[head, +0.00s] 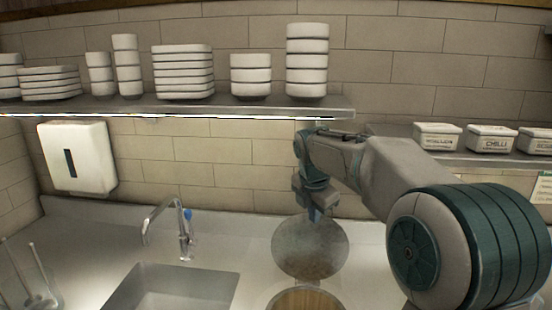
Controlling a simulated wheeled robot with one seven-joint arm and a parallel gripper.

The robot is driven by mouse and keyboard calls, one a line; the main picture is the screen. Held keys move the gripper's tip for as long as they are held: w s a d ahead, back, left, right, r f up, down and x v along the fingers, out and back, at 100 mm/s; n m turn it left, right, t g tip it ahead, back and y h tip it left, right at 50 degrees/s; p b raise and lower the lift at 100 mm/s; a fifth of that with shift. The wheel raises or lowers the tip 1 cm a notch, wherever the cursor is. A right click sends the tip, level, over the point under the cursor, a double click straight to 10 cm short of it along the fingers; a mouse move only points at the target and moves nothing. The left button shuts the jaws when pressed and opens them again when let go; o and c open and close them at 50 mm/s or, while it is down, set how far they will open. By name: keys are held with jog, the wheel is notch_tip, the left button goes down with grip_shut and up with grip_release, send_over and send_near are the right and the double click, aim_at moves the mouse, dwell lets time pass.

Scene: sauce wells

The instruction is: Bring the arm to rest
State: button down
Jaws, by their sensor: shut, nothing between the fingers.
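My arm (370,175) reaches in from the right of the head view, its thick joint close to the camera. My gripper (315,213) points down at the arm's far end, shut and empty. It appears above the far part of a round grey plate or lid (310,248) on the counter. I cannot tell the exact gap between them.
A shelf (230,112) with stacked white bowls and plates is close behind and above the arm. White labelled tubs (437,136) stand on the right shelf. A tap (182,232) and sink (172,288) are left. A wooden round (306,300) lies in front.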

jog(key=s+d+f+m, duration=0.1)
jog(key=s+f+m, duration=0.1)
jog(key=s+m, duration=0.6)
jog(key=s+d+f+m, duration=0.2)
jog(key=s+f+m, duration=0.1)
jog(key=s+m, duration=0.6)
jog(key=s+d+f+m+y, duration=0.1)
jog(key=s+d+f+m, duration=0.1)
jog(key=s+m, duration=0.6)
jog(key=s+f, duration=0.1)
jog(key=s, duration=0.3)
jog(key=shift+s+d, duration=0.15)
jog(key=shift+s, duration=0.25)
